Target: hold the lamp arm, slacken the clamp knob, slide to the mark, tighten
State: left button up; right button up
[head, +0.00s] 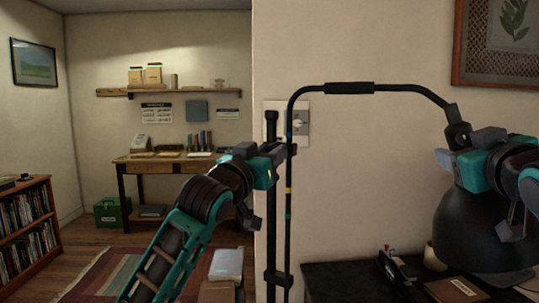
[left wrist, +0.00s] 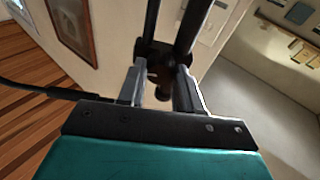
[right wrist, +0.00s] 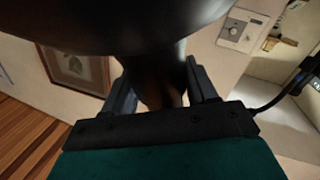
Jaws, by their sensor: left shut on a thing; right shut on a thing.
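A black lamp has a thin bent arm (head: 410,87) with a thicker sleeve (head: 349,88), ending above a dark dome shade (head: 470,240). The shade (right wrist: 125,20) fills the top of that view.
A light switch plate (head: 300,118) is on the wall just behind the lamp. A dark desk (head: 330,280) with a brown book (head: 455,290) lies below. A bookcase (head: 28,220) and a wooden table (head: 170,166) stand farther back left.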

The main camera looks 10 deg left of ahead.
jog(key=shift+r, duration=0.15)
pick_arm(q)
jog(key=m+h, duration=0.1)
jog(key=m, duration=0.3)
jog(key=m+g+h, duration=0.1)
jog(key=m, duration=0.8)
jog(key=shift+a+g+h, duration=0.15)
jog(key=shift+g+h, duration=0.25)
jog(key=shift+m, duration=0.3)
jog(key=o, duration=1)
jog(key=shift+o, duration=0.2)
jog(key=v, duration=1.2)
